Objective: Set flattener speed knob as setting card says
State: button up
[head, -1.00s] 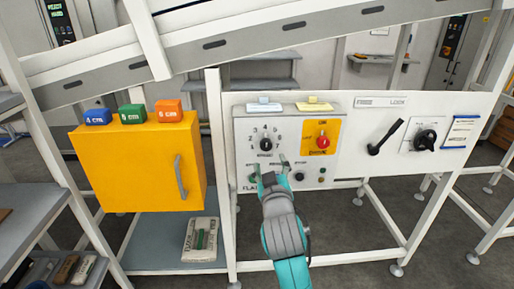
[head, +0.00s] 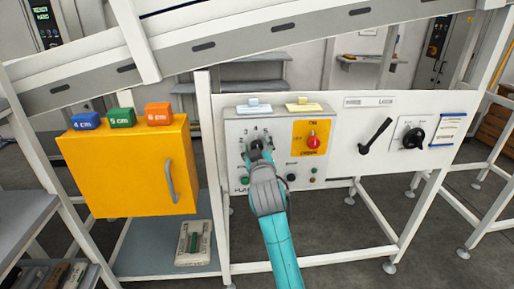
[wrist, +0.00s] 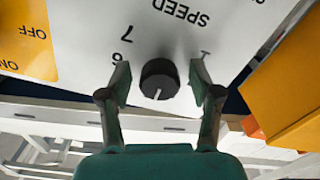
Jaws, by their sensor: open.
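The black speed knob (wrist: 159,80) shows in the wrist view, under the upside-down word SPEED. Its white pointer line points down in that view, away from the word. Digits 7 and 6 show left of it; other marks are partly hidden. My gripper (wrist: 159,74) is open, with one finger on each side of the knob and a visible gap to each. In the head view my gripper (head: 257,150) covers most of the knob on the grey control box (head: 234,128). A light blue card (head: 253,108) and a yellow card (head: 303,105) sit on the box top, too small to read.
A red switch (head: 313,142) on a yellow plate is right of the knob. A black lever (head: 376,136) and a black rotary switch (head: 414,138) are farther right. A yellow cabinet (head: 120,170) with blocks on top stands left. Small buttons lie below the knob.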

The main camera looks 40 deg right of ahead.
jog(key=c, duration=1.2)
jog(key=shift+o, duration=0.2)
jog(key=m, duration=0.5)
jog(key=shift+m, duration=0.4)
jog(key=m, duration=0.4)
jog(key=shift+m, duration=0.4)
jog(key=o, duration=1.2)
jog(key=shift+c, duration=0.2)
